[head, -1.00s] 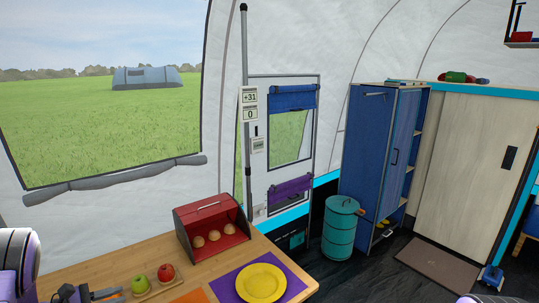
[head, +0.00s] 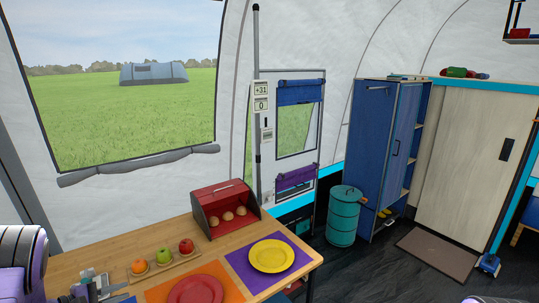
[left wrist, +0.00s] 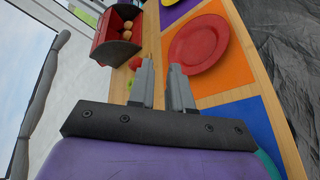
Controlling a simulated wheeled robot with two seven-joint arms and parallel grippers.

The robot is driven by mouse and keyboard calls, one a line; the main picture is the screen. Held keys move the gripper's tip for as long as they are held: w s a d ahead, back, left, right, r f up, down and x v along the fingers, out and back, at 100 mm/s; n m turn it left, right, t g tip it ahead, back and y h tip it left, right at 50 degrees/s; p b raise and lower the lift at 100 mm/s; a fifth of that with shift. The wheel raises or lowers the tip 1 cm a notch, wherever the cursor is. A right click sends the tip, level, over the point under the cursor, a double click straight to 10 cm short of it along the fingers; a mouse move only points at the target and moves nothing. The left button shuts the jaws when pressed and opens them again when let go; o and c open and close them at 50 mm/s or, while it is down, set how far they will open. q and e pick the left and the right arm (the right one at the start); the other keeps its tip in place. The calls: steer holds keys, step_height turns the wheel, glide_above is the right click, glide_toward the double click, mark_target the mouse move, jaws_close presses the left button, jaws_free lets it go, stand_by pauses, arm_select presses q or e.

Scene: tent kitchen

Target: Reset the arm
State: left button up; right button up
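My left arm enters the head view at the lower left. Its gripper (head: 108,284) is above the near left part of the wooden table (head: 95,262). In the left wrist view the two grey fingers (left wrist: 161,66) stand apart with a gap between them and nothing held. They point towards the table, near the red plate (left wrist: 198,44) and the red bread box (left wrist: 117,38). My right gripper is not in view.
A tray (head: 168,268) with several fruits, the bread box (head: 225,208) with rolls, a red plate (head: 196,290) and a yellow plate (head: 271,256) stand on the table. A teal bin (head: 342,217) and blue wardrobe (head: 376,150) stand beyond.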

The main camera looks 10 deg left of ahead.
arm_select(q)
steer(key=s+d+f+m+g+y+b, duration=0.1)
steer(key=s+d+f+m+y, duration=0.3)
steer(key=f, duration=0.3)
steer(key=s+d+f+m+g+y+b, duration=0.1)
steer(key=s+d+f+m+y+b, duration=0.15)
steer(key=d+f+m+y, duration=0.4)
steer(key=s+d+f+m+g+b, duration=0.1)
steer(key=s+d+f+g, duration=0.2)
steer(key=s, duration=0.8)
steer(key=s+d+f+m+g+b, duration=0.1)
steer(key=s+d+f+g, duration=0.3)
steer(key=s+d+f, duration=0.3)
steer(key=s+f, duration=0.1)
steer(key=s, duration=0.3)
steer(key=shift+f, duration=0.4)
